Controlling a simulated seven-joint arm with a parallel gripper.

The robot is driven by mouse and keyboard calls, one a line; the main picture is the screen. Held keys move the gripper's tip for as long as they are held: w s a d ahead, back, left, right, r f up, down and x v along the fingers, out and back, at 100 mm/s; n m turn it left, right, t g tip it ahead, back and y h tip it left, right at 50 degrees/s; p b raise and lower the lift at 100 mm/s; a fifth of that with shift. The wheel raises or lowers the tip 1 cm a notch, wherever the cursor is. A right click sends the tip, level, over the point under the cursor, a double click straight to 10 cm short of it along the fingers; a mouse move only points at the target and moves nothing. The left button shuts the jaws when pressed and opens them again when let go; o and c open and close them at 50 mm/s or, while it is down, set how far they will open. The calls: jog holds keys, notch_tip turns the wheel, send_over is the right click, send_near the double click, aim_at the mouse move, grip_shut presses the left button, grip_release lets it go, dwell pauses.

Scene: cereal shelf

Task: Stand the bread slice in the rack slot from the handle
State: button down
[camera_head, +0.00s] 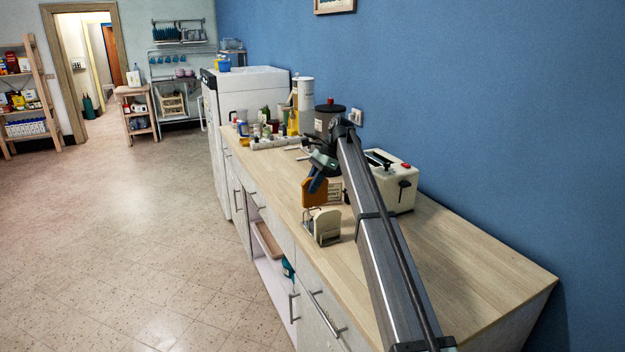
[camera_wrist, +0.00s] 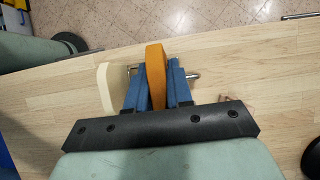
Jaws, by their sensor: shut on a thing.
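The brown bread slice (camera_head: 314,194) is held in my gripper (camera_head: 317,182) above the counter. In the wrist view the slice (camera_wrist: 155,75) stands on edge between the two blue fingers (camera_wrist: 154,90), which press on its faces. The rack (camera_head: 328,238) stands on the counter just below and nearer than the slice in the head view, with a cream slice-like piece in it. A thin metal bar (camera_wrist: 193,76) shows behind the fingers; most of the rack is hidden there.
A cream toaster (camera_head: 392,190) stands right of my gripper, partly behind my arm. A dark canister (camera_head: 328,118) and several jars and bottles (camera_head: 265,128) stand farther back. The counter's left edge (camera_head: 292,222) is close to the rack. The near right counter is bare.

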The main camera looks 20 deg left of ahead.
aim_at(310, 206)
jog(key=shift+f, duration=3.15)
jog(key=c, duration=0.9)
grip_release()
jog(key=shift+c, duration=0.2)
jog(key=v, duration=1.3)
jog(key=shift+w+d+r, duration=0.15)
jog(key=shift+r, duration=0.15)
